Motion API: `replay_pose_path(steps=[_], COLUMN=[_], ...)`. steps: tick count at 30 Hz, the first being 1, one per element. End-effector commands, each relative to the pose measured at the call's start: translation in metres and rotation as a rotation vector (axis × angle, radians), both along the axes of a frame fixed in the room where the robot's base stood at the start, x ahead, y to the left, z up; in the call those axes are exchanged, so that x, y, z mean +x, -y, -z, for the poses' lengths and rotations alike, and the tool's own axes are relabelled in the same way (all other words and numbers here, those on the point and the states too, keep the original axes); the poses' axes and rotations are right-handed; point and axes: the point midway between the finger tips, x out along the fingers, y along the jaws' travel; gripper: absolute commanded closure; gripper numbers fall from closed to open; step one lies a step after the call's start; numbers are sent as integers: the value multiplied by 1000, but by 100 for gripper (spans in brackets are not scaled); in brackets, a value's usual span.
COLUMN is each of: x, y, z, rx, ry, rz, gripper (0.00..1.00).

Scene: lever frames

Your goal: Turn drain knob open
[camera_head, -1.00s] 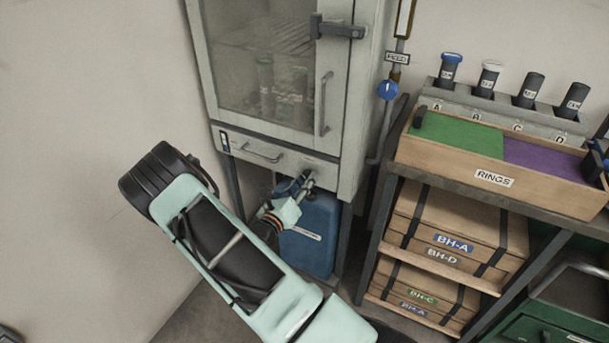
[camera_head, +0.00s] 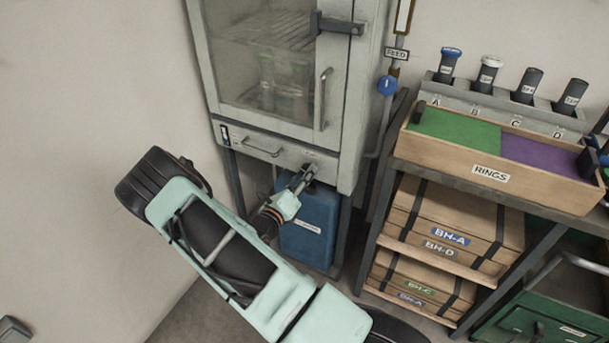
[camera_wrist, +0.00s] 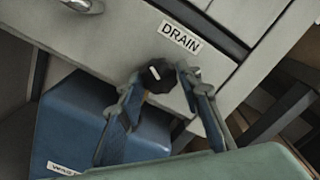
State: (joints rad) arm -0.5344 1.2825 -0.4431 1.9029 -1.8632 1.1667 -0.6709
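The black drain knob (camera_wrist: 158,76) sits on the pale cabinet panel, just below the DRAIN label (camera_wrist: 180,37) in the wrist view. A short white mark shows on its face, pointing up and left in the picture. My gripper (camera_wrist: 160,77) is open, with one fingertip on each side of the knob. The right fingertip is very near the knob's edge; I cannot tell whether either finger touches it. In the head view my gripper (camera_head: 303,178) reaches the cabinet's lower front panel, and it hides the knob there.
A blue container (camera_head: 309,233) stands under the cabinet (camera_head: 283,148), close below my gripper. A drawer-like handle (camera_head: 261,149) is left of the gripper. To the right stand a shelf with wooden boxes (camera_head: 455,222) and a RINGS tray (camera_head: 440,153).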

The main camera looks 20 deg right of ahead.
Motion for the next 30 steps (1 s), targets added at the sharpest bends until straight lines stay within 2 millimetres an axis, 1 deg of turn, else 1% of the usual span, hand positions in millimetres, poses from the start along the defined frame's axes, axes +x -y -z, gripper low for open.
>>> replay_pose_path(steps=[1, 3, 11, 14, 17, 24, 30], x=[0, 0, 0, -3, -10, -42, -63], y=[0, 0, 0, -5, -15, -56, -83], z=[0, 0, 0, 0, 0, 0, 0], rx=[0, 1, 1, 2, 2, 2, 2], ry=[0, 1, 2, 1, 2, -1, 1], rz=[0, 0, 0, -2, -2, -5, -2], gripper=[60, 52, 52, 52, 52, 52, 52])
